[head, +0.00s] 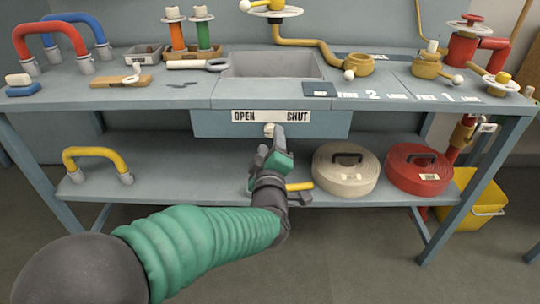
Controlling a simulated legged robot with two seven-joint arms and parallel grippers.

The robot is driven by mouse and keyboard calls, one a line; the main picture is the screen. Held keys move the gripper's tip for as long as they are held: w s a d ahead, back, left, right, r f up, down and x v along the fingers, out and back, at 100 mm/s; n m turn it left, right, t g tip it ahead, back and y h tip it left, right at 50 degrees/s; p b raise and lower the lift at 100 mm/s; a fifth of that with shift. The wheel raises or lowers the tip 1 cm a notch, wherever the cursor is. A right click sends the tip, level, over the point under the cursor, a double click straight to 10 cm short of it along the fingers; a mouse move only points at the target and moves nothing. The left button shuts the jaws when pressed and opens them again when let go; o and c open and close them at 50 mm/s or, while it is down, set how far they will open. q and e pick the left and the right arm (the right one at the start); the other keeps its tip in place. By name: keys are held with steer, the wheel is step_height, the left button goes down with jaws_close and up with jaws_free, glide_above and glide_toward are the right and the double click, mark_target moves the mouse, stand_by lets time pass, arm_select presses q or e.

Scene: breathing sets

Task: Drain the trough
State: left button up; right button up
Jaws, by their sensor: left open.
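The trough (272,67) is a grey rectangular basin set into the blue-grey bench. Below it, a front panel (210,124) carries a white label (270,117) reading OPEN at left and SHUT at right. A small pale knob (269,130) sits under the label, about midway between the two words. My left gripper (271,146) is open, with its fingers just below the knob and pointing up at it. I cannot tell whether they touch it. My right gripper is not in view.
The lower shelf holds a cream hose roll (346,178), a red hose roll (425,178), a yellow-handled item (299,187) by my wrist and a yellow curved pipe (95,155). A yellow bucket (470,203) stands at right. Red and blue pipes, pumps and brass fittings crowd the benchtop.

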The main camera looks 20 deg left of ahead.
arm_select(q)
steer(key=p+v, duration=0.2)
steer(key=v, duration=0.7)
steer(key=shift+f, duration=0.1)
